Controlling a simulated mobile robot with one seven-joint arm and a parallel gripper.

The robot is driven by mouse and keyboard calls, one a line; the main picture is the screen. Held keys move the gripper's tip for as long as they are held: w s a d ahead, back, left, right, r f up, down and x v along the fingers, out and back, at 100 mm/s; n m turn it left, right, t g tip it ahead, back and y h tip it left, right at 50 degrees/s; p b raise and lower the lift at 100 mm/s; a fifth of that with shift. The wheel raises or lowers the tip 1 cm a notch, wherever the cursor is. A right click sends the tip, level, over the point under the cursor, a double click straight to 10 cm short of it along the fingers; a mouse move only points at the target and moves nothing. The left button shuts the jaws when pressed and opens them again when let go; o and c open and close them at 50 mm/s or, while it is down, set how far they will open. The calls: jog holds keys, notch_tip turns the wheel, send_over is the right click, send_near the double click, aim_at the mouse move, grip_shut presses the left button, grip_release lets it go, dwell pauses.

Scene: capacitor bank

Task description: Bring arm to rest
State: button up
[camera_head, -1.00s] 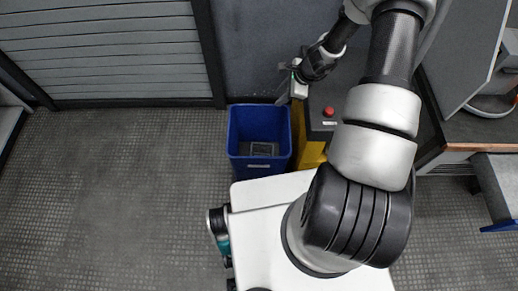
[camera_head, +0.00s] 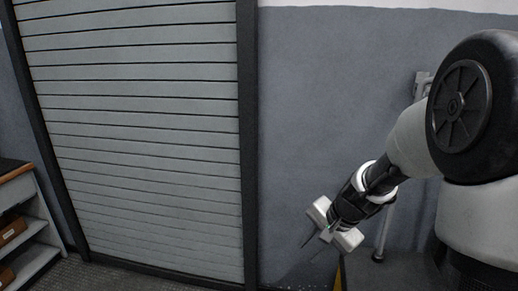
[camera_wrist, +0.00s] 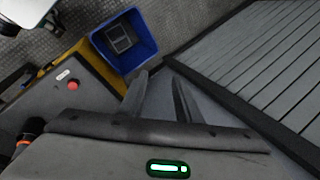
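My gripper (camera_head: 312,246) shows in the head view at the lower middle right, in front of the grey wall. It hangs down and to the left at the end of my arm. In the wrist view my gripper (camera_wrist: 163,88) shows two dark fingers with a gap between them, and nothing is held. My arm reaches in from the right side of the head view, with its large dark joint near the right edge.
The wrist view shows a blue bin (camera_wrist: 133,52) beyond the fingers and a yellow-sided cabinet with a red button (camera_wrist: 73,86) at left. A grey roller shutter (camera_head: 140,130) fills the left of the head view. A shelf (camera_head: 25,235) stands far left.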

jog(key=s+r+n+t+h, duration=0.1)
jog(key=s+r+n+h, duration=0.1)
jog(key=s+r+n, duration=0.55)
jog(key=s+r+n+t+h, duration=0.1)
jog(key=s+r+n, duration=0.1)
jog(key=s+r, duration=0.9)
jog(key=w+r+p+v, duration=0.1)
jog(key=w+p+v, duration=0.1)
jog(key=p+v, duration=0.9)
jog(key=p, duration=0.2)
jog(key=shift+p, duration=0.35)
